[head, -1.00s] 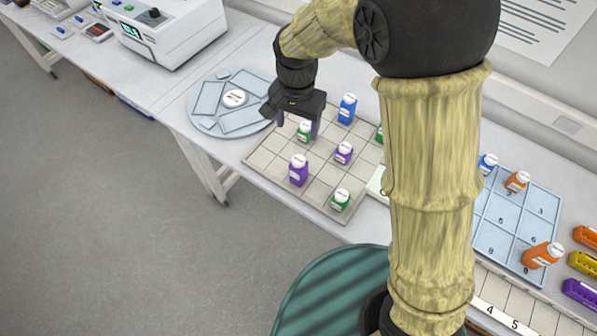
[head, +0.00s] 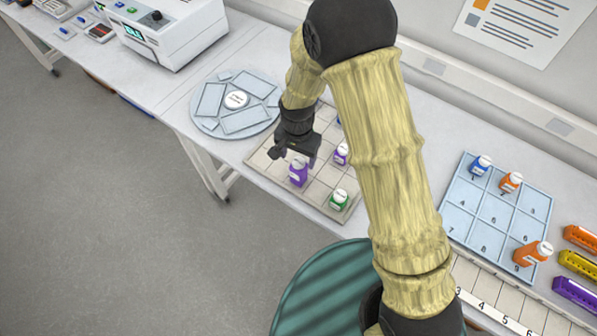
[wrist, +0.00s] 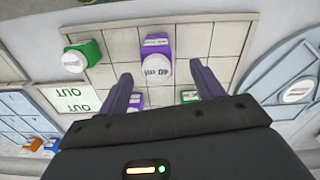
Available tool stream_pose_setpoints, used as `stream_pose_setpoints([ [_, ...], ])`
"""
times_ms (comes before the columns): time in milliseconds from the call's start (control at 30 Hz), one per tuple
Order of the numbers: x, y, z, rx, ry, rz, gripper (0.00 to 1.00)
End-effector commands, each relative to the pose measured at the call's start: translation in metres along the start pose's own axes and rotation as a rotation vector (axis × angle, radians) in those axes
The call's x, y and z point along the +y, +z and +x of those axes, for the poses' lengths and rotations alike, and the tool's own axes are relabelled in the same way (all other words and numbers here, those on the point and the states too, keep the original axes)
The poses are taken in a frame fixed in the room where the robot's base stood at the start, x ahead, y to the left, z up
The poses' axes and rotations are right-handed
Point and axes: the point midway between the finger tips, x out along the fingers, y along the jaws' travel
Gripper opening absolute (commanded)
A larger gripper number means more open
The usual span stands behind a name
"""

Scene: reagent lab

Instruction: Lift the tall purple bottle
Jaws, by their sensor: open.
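The tall purple bottle (head: 298,174) with a white cap stands upright near the front of the grey gridded tray (head: 322,197). My gripper (head: 295,157) is above and just behind it, partly overlapping it in the head view. In the wrist view the purple bottle (wrist: 158,47) shows between and just beyond the tips of my open gripper (wrist: 161,70). Nothing is held. A smaller purple bottle (head: 341,155) stands behind it to the right and also shows low between the fingers in the wrist view (wrist: 137,100).
A green bottle (head: 338,199) stands on the tray to the right. Another green bottle (wrist: 189,96) is by a finger in the wrist view. A round blue-grey carousel (head: 208,126) lies left, and a blue numbered tray (head: 460,215) with several bottles lies right.

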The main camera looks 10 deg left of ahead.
Motion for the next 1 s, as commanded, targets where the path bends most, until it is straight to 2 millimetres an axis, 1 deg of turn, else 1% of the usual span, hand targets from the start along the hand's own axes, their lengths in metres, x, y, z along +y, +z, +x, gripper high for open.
stream_pose_setpoints([
  [267,0.0,0.0,0.0,0.0,0.0,0.0,0.66],
  [367,0.001,0.0,0.004,-0.002,0.002,0.0,0.66],
  [467,0.002,0.001,0.011,-0.003,0.003,0.0,0.66],
  [800,0.004,0.001,0.046,-0.002,0.002,0.0,0.66],
  [1000,0.004,0.001,0.052,0.0,-0.001,0.0,0.66],
])
